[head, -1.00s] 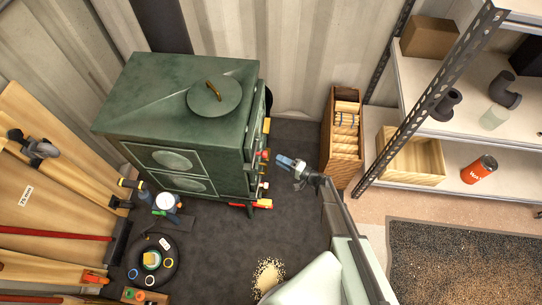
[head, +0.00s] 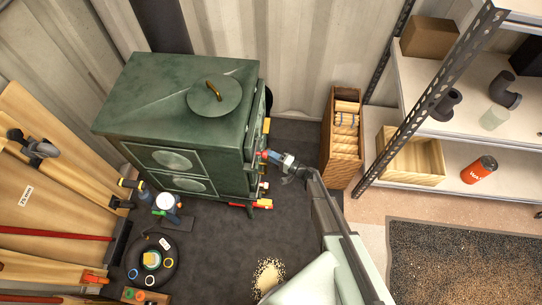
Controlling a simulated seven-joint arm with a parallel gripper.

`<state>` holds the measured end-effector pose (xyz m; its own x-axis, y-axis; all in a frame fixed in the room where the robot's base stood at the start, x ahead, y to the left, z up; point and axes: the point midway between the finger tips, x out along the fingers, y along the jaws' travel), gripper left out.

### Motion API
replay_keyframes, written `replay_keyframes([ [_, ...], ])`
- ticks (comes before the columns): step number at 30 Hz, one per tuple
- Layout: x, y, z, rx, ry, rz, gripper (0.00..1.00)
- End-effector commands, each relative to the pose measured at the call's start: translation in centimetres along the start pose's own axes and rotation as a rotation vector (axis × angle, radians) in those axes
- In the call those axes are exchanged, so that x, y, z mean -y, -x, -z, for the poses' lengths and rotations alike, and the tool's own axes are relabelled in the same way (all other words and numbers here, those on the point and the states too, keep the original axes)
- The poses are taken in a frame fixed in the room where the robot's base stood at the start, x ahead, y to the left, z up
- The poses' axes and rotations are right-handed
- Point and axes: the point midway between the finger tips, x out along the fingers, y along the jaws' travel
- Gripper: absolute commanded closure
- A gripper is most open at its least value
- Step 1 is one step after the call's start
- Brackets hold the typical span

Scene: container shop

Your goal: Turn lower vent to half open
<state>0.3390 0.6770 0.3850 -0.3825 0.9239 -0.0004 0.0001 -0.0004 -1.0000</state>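The green stove (head: 178,110) stands against the corrugated wall, its front facing right and seen almost edge-on. Small red and pale knobs (head: 264,186) stick out along that front edge; I cannot tell which one is the lower vent or how far it is turned. My gripper (head: 268,156) reaches in from the right, its fingertips at the upper part of the stove front, close to a red knob there. Whether it touches the knob is too small to tell, and the finger gap is not clear.
A wooden crate of split logs (head: 341,140) stands right of my gripper, beside the metal shelf (head: 430,95). A red tool (head: 263,204) lies at the stove's foot. A round black tray (head: 170,275) with coloured rings is at lower left. The dark floor in front is mostly clear.

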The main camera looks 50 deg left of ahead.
Motion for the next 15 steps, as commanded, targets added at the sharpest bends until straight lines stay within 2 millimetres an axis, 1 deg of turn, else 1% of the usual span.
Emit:
replay_keyframes([
  [1,0.0,0.01,-0.01,0.0,0.0,0.0,0.83],
  [6,0.0,0.01,-0.01,0.0,0.0,0.0,0.99],
  [11,-0.02,0.01,0.0,0.0,0.004,0.002,1.0],
  [15,-0.18,-0.03,0.04,0.001,0.058,0.024,1.0],
])
